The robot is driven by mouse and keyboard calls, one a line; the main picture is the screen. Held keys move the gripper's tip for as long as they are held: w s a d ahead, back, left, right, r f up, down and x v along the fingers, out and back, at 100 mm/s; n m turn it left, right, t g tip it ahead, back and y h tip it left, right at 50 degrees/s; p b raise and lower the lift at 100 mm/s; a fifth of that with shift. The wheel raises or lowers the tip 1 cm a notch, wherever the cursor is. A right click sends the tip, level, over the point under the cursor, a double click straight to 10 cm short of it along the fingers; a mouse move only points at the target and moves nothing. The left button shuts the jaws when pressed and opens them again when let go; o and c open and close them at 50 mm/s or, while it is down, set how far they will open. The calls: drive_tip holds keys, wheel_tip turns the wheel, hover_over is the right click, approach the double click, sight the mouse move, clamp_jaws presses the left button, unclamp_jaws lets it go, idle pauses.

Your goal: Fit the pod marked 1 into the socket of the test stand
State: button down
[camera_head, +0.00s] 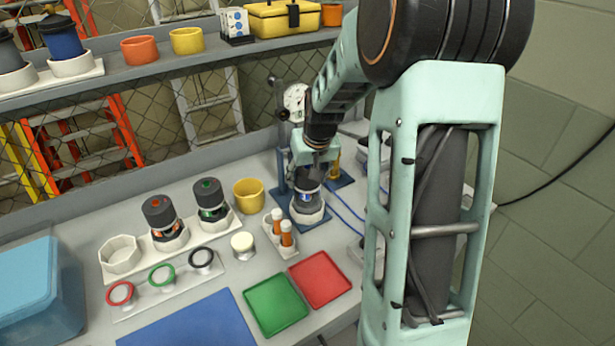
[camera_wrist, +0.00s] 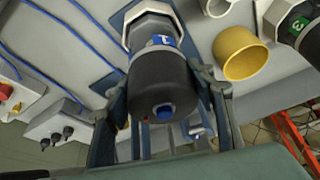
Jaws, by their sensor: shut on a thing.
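The pod marked 1 (camera_wrist: 158,84), dark with a blue label and a blue button on its end, is held between the fingers of my gripper (camera_head: 308,178). In the head view the pod (camera_head: 306,198) stands about upright at the test stand (camera_head: 283,190). Its lower end is at the white octagonal socket (camera_head: 307,217), which also shows around that end in the wrist view (camera_wrist: 128,20). I cannot tell whether the pod is fully seated. My gripper is shut on the pod from above and hides part of it.
A white rack (camera_head: 121,254) at the left has one empty octagonal holder and two pods, orange-marked (camera_head: 161,217) and green-marked (camera_head: 209,199). A yellow cup (camera_head: 248,195) and a holder with orange-and-white vials (camera_head: 285,237) stand near the stand. Green (camera_head: 276,304) and red (camera_head: 320,279) trays lie in front.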

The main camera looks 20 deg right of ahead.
drive_tip(key=shift+f, duration=0.15)
drive_tip(key=shift+f+b, duration=0.5)
drive_tip(key=shift+b, duration=0.05)
drive_tip(key=shift+f, duration=0.2)
drive_tip(key=shift+f+b, duration=0.6)
drive_tip(key=shift+b, duration=0.05)
drive_tip(key=c, duration=0.8)
unclamp_jaws()
